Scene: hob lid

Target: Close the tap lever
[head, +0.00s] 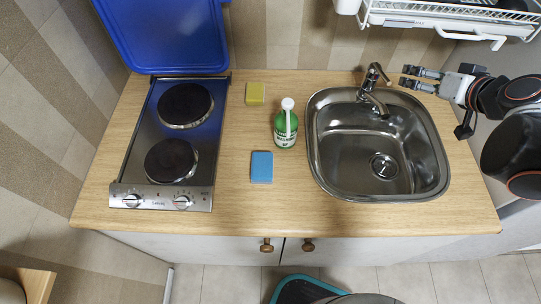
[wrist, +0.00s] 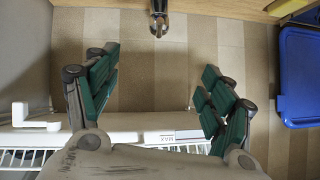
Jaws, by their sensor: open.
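The chrome tap (head: 366,92) stands at the back edge of the sink (head: 330,101). Its lever (head: 377,70) is at the top and tilts up to the right in the head view. My gripper (head: 405,77) is to the right of the tap, with its fingers pointing left at it and a small gap between. In the wrist view my gripper (wrist: 158,66) has its two green-padded fingers wide apart with nothing between them. Part of the tap (wrist: 158,18) shows at the top edge there, beyond the fingertips and roughly centred. I cannot tell whether water runs.
A white dish rack (head: 445,17) hangs on the wall above the sink; it also shows in the wrist view (wrist: 110,122). A green bottle (head: 286,128), blue sponge (head: 262,167) and yellow sponge (head: 255,93) stand left of the sink. The hob's blue lid (head: 165,35) is raised.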

